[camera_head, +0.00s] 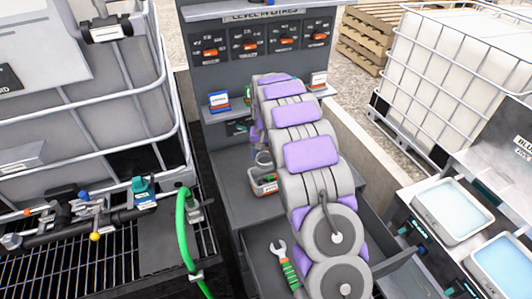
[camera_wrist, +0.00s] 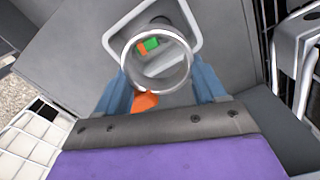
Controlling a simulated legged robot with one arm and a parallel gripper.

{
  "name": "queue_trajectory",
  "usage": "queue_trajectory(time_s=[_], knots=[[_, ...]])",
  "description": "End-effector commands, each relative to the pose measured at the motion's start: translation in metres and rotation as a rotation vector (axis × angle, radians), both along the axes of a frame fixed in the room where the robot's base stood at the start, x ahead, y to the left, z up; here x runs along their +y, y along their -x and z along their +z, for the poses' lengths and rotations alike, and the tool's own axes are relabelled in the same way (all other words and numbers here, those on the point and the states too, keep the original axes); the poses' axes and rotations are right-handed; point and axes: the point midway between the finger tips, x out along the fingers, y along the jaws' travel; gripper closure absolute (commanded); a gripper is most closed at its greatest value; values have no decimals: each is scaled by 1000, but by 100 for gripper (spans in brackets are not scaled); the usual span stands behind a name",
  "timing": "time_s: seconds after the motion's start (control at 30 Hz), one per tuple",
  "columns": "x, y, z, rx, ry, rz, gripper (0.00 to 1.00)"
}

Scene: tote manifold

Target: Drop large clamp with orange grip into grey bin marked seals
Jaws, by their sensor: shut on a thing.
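The large clamp (camera_wrist: 185,72) is a round metal ring with an orange grip (camera_wrist: 145,102). In the wrist view, my gripper (camera_wrist: 157,88) is shut on it, with the orange grip between the blue fingers and the ring beyond them. The ring also shows small in the head view (camera_head: 263,157), where my arm hides most of the gripper. A small grey bin (camera_head: 257,187) with a white label too small to read stands just below the ring. In the wrist view, the ring overlaps the pale-rimmed bin (camera_wrist: 199,45), and a green and orange thing (camera_wrist: 150,45) shows through it.
A green-handled wrench (camera_head: 286,268) lies left of my arm. A green hose (camera_head: 183,238) rises at the left grating. A blue box (camera_head: 219,101) sits on a shelf under the switch panel (camera_head: 248,42). Trays of blue liquid (camera_head: 452,211) stand at right.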

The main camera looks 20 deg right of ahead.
Motion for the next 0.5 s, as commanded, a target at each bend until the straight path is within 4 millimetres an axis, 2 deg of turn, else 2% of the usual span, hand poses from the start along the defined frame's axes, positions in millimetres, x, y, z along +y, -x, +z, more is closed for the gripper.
queue_trajectory(time_s=[0.5], knots=[[-3,0,-32,2,-3,1,61]])
